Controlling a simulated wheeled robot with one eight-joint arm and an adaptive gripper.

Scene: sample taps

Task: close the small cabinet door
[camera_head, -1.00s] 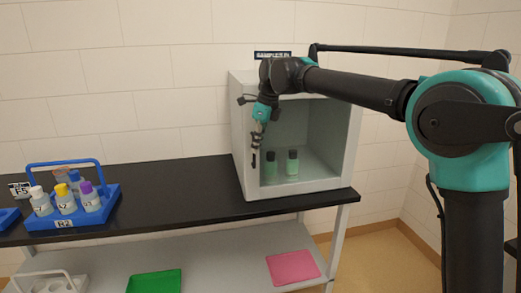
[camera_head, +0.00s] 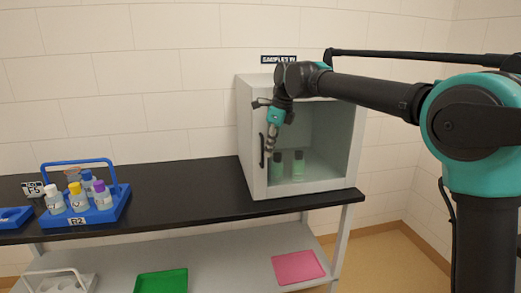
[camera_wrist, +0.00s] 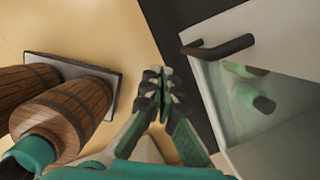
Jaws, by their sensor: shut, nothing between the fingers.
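The small cabinet is a pale grey box (camera_head: 246,125) at the right end of the black table. Its front has a pale frame around a greenish see-through pane, and a dark upright handle (camera_head: 262,150) at its left side. The door looks shut or nearly shut; I cannot tell whether a gap is left. My gripper (camera_head: 269,153) is shut and empty, just right of the handle in the head view, in front of the pane. In the wrist view my gripper (camera_wrist: 160,82) points down, apart from the handle (camera_wrist: 222,46). Contact with the door is not visible.
Two green bottles (camera_head: 298,166) stand inside the cabinet. A blue rack (camera_head: 122,210) with capped bottles stands at left on the black table (camera_head: 190,190). Pink (camera_head: 298,267) and green (camera_head: 160,283) trays lie on the lower shelf. Wooden barrels (camera_wrist: 70,105) show in the wrist view.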

